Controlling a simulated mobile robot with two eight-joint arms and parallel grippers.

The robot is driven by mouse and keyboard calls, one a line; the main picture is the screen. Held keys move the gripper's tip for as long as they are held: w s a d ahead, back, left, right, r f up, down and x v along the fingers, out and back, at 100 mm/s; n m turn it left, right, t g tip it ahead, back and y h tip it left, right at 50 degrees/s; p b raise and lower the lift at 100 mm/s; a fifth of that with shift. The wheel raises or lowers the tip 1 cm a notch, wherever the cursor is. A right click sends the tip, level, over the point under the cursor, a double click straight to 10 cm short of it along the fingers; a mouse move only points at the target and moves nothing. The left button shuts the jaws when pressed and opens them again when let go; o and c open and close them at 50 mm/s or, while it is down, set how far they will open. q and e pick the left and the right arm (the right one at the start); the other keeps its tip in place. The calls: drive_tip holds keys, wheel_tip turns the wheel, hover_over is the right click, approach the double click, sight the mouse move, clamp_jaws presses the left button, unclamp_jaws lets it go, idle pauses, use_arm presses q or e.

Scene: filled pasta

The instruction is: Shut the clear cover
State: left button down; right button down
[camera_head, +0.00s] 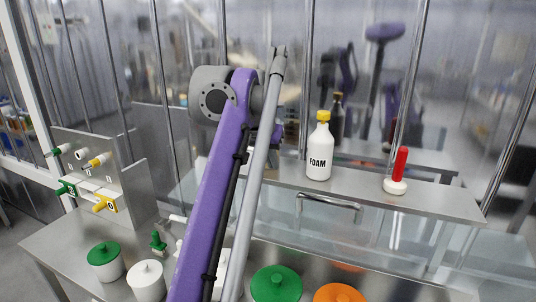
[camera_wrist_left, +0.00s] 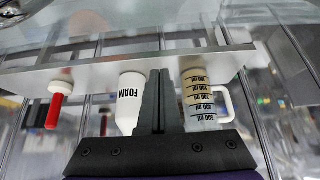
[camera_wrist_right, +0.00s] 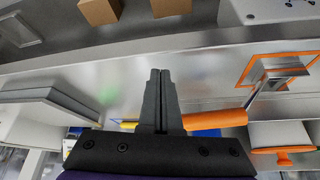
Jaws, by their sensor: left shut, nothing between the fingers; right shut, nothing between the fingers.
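The clear cover (camera_head: 335,232) is a see-through panel below the shelf in the head view, with a metal bar handle (camera_head: 328,198). Its outline is faint, and I cannot tell how far open it stands. My left arm rises across the middle of the head view and hides part of the scene, and its fingertips are not clear there. In the left wrist view my left gripper (camera_wrist_left: 160,78) is shut and empty, pointing toward the shelf edge. My right gripper (camera_wrist_right: 160,77) is shut and empty in the right wrist view, over a metal surface. It is not seen in the head view.
The shelf (camera_head: 440,203) holds a white FOAM bottle (camera_head: 319,150) and a red-handled tool (camera_head: 399,170). A measuring jug (camera_wrist_left: 200,98) shows in the left wrist view. Lidded pots, green (camera_head: 106,262) and orange (camera_head: 340,293), stand in front. Brown blocks (camera_wrist_right: 100,10) show in the right wrist view.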

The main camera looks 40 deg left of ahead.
sight(268, 185)
use_arm(q)
drive_tip(key=s+f, duration=0.2)
drive_tip(key=shift+s+d+f+b, duration=0.15)
drive_tip(key=shift+d+f+b, duration=0.15)
drive_tip(key=shift+d+b, duration=0.05)
drive_tip(key=shift+s, duration=0.1)
drive_tip(key=shift+f, duration=0.1)
